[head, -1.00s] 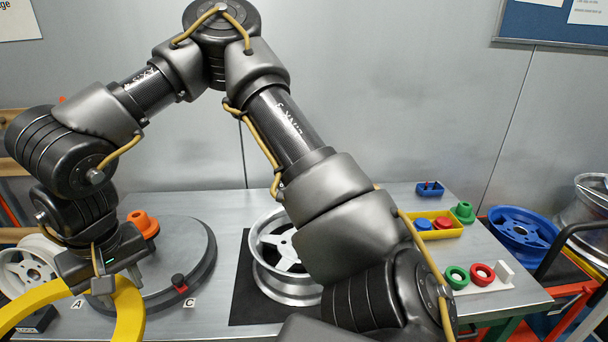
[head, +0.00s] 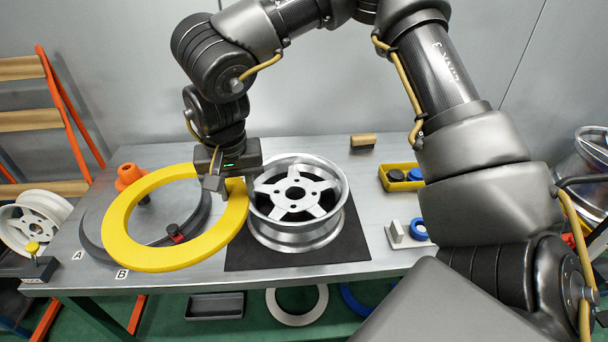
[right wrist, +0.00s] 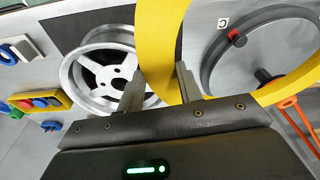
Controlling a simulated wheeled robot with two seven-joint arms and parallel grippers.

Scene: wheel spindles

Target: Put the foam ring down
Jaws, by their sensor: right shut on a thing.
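The yellow foam ring (head: 116,222) is held roughly flat in the head view, in front of and partly covering the round grey turntable (head: 88,225). My right gripper (head: 216,184) is shut on the ring's upper right band. The right wrist view shows the band of the ring (right wrist: 158,50) between the two fingers (right wrist: 160,88). The ring appears raised clear of the table; its exact height is hard to tell. My left gripper is not in view.
A silver wheel (head: 298,225) stands on a black mat (head: 350,240) right of the ring. A yellow tray (head: 390,183) lies at the right. A dark bin (head: 215,306) is below the table.

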